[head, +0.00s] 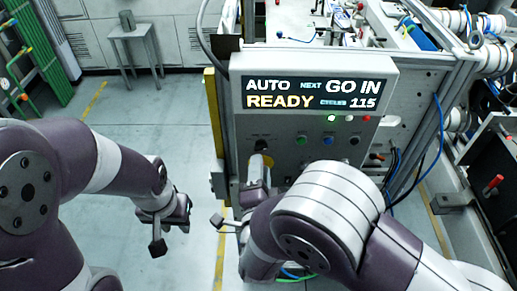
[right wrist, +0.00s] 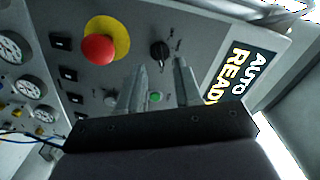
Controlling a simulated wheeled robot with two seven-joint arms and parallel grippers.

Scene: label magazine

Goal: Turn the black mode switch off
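The black mode switch (right wrist: 159,51) is a round knob on the grey control panel, beside the red emergency button, in the right wrist view. Its setting is too small to read. In the head view the switch (head: 262,147) shows small below the display's left part. My right gripper (right wrist: 160,64) is open, its two fingers apart and pointing toward the panel. The switch shows just beyond the gap between the fingertips, with nothing held. In the head view my right forearm hides much of the lower panel. My left gripper (head: 178,212) hangs left of the panel; its fingers are unclear.
The display (head: 312,94) reads AUTO, READY, GO IN. The red emergency button (right wrist: 98,49) on its yellow plate sits close to the switch. A green button (right wrist: 155,97) shows between my right fingers. Gauges (right wrist: 12,48) are at far left. Open floor lies left of the panel.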

